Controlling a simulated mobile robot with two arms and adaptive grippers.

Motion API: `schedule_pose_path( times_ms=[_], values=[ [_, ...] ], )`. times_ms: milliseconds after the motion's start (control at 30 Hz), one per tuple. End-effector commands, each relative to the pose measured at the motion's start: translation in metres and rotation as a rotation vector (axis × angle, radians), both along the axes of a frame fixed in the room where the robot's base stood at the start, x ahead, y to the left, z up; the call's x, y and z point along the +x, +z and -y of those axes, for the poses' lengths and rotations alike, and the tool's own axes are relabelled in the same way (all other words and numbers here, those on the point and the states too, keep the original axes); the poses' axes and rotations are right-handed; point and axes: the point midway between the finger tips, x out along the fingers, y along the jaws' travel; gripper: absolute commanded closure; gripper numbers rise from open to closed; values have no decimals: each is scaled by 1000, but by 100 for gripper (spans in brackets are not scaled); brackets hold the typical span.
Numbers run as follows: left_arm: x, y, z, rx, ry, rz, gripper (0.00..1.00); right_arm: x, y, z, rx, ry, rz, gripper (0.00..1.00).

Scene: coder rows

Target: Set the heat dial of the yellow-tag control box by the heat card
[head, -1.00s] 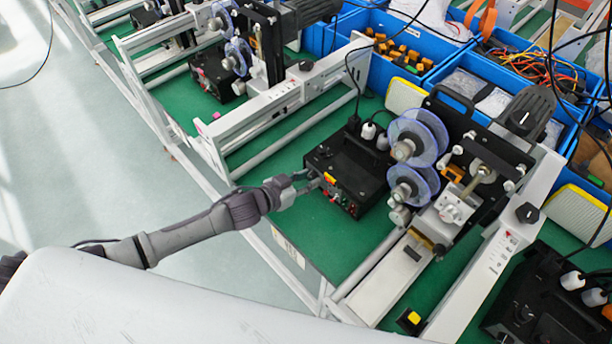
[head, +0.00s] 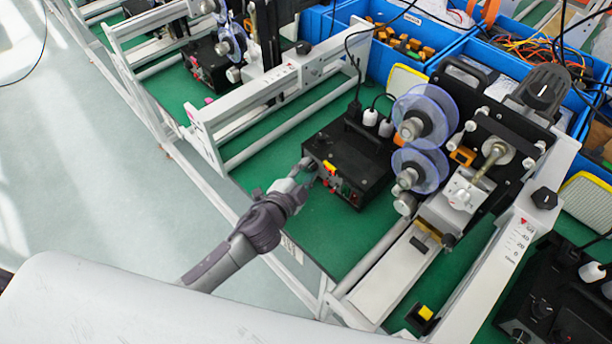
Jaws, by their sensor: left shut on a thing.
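The black control box (head: 350,150) with a yellow tag (head: 329,167) on its front stands on the green bench top. Its front panel also has small red and green parts (head: 342,187). My left gripper (head: 311,172) is at the left end of that front panel, left of the yellow tag. It is shut on a knob there, apparently the heat dial, which the fingers hide. The dial's setting cannot be read. A small pale label (head: 291,248) is on the bench's front edge, partly behind my arm; its print is unreadable. My right gripper is not in view.
Blue-purple reels (head: 425,115) on a black machine stand right of the box. White rails (head: 290,80) run to its left. Another black box (head: 207,65) stands farther back, and one (head: 550,300) at lower right. Blue bins (head: 400,45) line the back.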

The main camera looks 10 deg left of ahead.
Motion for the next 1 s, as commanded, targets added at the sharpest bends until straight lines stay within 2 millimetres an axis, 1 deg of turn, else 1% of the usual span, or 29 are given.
schedule_pose_path(
  times_ms=[33, 500, 700, 1000],
  values=[
    [-1, -7, 1, 33, 1, 25, 100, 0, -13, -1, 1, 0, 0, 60],
    [-1, -9, 2, 387, -1, 260, 100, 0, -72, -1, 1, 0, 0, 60],
    [-1, -9, 2, 496, -2, 332, 100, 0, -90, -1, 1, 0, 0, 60],
    [-1, -6, 2, 584, -2, 389, 100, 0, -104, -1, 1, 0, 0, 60]
  ],
)
